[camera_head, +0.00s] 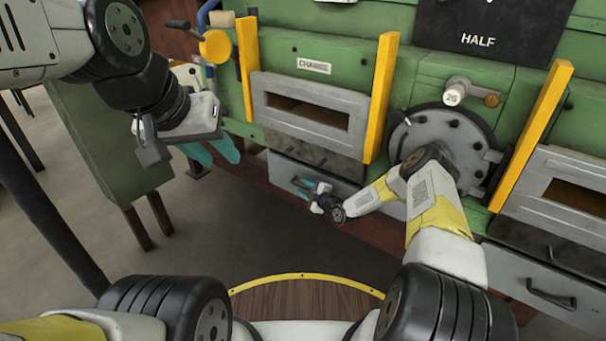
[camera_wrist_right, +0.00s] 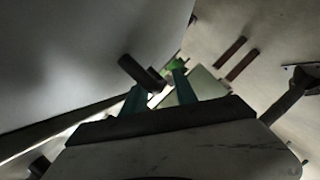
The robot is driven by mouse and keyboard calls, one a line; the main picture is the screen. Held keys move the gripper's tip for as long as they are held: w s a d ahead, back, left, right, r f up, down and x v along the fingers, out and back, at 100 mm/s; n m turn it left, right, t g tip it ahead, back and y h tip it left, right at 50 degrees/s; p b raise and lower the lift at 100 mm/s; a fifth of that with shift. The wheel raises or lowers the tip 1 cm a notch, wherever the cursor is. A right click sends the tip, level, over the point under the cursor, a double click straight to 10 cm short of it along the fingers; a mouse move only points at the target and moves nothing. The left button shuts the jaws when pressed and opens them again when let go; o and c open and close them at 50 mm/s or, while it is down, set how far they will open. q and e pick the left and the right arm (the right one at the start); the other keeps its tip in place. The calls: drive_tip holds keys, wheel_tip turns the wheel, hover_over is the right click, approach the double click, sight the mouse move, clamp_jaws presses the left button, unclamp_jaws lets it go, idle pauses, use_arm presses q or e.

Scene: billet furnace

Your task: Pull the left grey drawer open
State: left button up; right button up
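The left grey drawer (camera_head: 283,170) is a low grey front under the "CHARGE" door. It looks closed, and my right forearm hides part of it. My right gripper (camera_head: 300,184) is at the drawer's dark handle, its teal fingers pointing left. In the right wrist view my right gripper's fingers (camera_wrist_right: 160,90) are apart, and the dark handle (camera_wrist_right: 140,73) shows at their tips, partly between them. I cannot tell whether they touch it.
The grey charge door (camera_head: 310,91) is above the drawer, between yellow posts. A round grey hatch (camera_head: 435,130) is right of it. Another grey drawer (camera_head: 540,285) with a dark handle is at lower right. Floor in front of the left drawer is clear.

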drive_tip(key=shift+w+a+f, duration=0.1)
drive_tip(key=shift+w+a, duration=0.1)
drive_tip(key=shift+w, duration=0.05)
clamp_jaws()
idle(1.4)
